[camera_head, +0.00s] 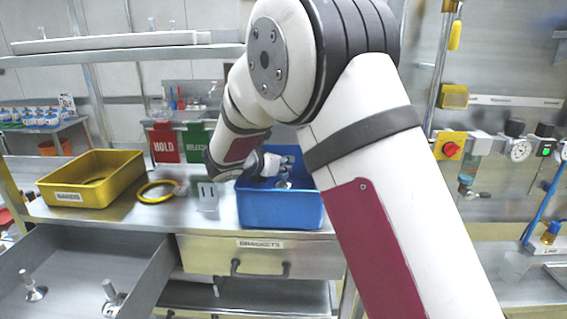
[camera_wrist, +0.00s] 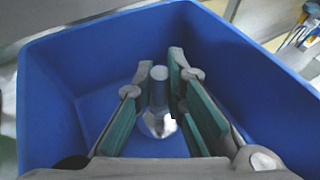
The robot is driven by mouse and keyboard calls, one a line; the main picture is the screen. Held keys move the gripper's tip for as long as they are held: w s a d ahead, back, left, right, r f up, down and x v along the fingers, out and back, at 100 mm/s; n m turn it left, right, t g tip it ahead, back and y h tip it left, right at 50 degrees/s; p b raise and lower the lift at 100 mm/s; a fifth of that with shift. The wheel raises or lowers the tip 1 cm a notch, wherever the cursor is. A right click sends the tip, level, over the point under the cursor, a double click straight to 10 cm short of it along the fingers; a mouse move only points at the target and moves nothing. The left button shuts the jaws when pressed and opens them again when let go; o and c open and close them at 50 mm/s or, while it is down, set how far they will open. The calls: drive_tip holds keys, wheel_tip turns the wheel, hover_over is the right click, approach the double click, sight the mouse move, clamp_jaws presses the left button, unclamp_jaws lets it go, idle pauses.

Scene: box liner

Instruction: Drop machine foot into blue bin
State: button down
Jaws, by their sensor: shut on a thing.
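The blue bin (camera_head: 280,212) stands on the metal counter, and its blue walls (camera_wrist: 255,75) surround the fingers in the wrist view. My gripper (camera_wrist: 161,72) points down into the bin, its green-padded fingers shut on a machine foot (camera_wrist: 159,92). The foot has a metal stem between the fingers and a round shiny base below. I cannot tell whether the base touches the bin floor. In the head view my gripper (camera_head: 277,172) is over the bin, partly hidden by my arm. Other machine feet (camera_head: 33,287) stand in the open drawer at lower left.
A yellow bin (camera_head: 92,180) stands on the counter at left, with a yellow ring (camera_head: 157,191) between it and the blue bin. Red HOLD (camera_head: 165,145) and green (camera_head: 197,140) signs stand behind. A closed drawer labelled BRACKETS (camera_head: 260,258) is below the blue bin.

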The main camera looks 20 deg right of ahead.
drive_tip(key=shift+f, duration=0.5)
drive_tip(key=c, duration=1.7)
unclamp_jaws()
drive_tip(key=shift+o, duration=0.2)
